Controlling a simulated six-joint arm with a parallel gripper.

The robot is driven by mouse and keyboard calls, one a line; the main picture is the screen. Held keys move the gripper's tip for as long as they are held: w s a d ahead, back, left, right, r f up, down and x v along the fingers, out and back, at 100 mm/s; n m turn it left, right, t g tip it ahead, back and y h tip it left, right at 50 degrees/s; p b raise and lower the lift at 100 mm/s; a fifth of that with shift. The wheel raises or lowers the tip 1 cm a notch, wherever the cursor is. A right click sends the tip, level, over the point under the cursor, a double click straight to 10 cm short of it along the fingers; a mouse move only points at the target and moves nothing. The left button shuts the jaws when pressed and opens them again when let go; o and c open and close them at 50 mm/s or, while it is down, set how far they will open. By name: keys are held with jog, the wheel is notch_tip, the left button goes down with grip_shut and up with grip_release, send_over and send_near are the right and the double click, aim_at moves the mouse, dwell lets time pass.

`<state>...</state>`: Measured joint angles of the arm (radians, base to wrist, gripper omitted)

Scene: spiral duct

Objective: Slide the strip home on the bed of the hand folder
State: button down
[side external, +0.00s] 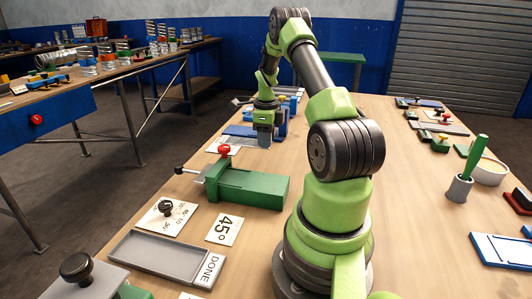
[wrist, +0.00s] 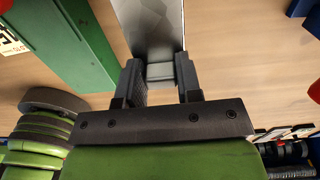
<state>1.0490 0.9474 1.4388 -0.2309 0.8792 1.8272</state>
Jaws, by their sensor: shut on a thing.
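My gripper (wrist: 160,72) is shut on the metal strip (wrist: 153,25) in the wrist view, its fingers on either side of a small grey block at the strip's near end. The strip runs away from the fingers and out of the top of that view, over bare wood. In the side view, my gripper (side external: 264,146) points down beyond a green block-like device (side external: 248,188), close to blue equipment (side external: 240,131). The strip is too small and hidden to make out there. I cannot tell for certain which device is the hand folder, and its bed is not clearly seen.
The table's middle right is clear.

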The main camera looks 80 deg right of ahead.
jog(key=shift+r, duration=4.35)
send_near(263, 182)
jog(key=s, duration=0.5)
jog(key=shift+s+f, duration=0.2)
jog(key=shift+f, duration=3.15)
jog(key=shift+w+f, duration=0.1)
jog(key=shift+w, duration=2.45)
jog(key=shift+w, duration=0.1)
jog(key=shift+c, duration=0.8)
grip_release()
jog(key=shift+r, duration=3.45)
